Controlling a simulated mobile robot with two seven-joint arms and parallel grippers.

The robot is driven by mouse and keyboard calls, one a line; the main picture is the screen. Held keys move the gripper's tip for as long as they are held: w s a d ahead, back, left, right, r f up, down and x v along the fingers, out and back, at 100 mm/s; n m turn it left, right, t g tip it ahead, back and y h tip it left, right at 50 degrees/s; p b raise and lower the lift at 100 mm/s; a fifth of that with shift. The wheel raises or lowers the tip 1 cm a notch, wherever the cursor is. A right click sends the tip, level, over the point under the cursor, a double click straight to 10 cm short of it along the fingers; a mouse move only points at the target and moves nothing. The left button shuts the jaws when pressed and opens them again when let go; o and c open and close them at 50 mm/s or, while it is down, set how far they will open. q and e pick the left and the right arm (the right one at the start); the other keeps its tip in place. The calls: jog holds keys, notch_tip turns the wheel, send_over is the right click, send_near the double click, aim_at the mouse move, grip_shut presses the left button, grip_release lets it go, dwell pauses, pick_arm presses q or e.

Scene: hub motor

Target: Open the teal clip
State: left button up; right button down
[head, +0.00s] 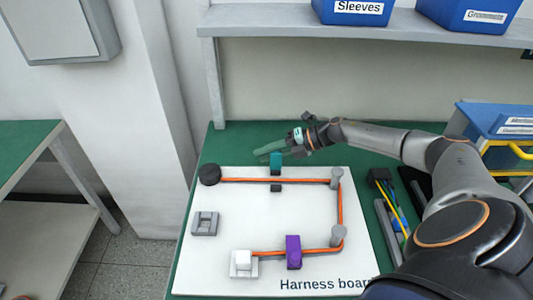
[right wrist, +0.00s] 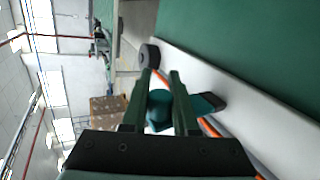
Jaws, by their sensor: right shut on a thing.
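The teal clip (head: 276,164) stands on the harness board (head: 220,270) near its far edge, at the orange cable's upper run. My right gripper (head: 268,152) reaches in from the right, at the clip's top. In the right wrist view my right gripper (right wrist: 160,90) has its two fingers on either side of a rounded teal part of the clip (right wrist: 158,108), shut on it. A flat teal part sticks out to the right behind one finger. Whether the clip's lid is raised is hard to tell. My left gripper is not in view.
The orange cable (head: 230,180) runs from a black round post (head: 209,174) past grey posts (head: 337,178) to a purple clip (head: 293,252) and a white block (head: 243,262). A grey clip (head: 205,223) sits at left. Blue bins stand on the shelf (head: 380,28) behind.

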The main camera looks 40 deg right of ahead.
jog(key=c, duration=0.7)
grip_release()
jog(key=shift+d, duration=0.1)
jog(key=shift+b+v, duration=0.75)
jog(key=shift+v, duration=5.45)
jog(key=shift+s, duration=0.15)
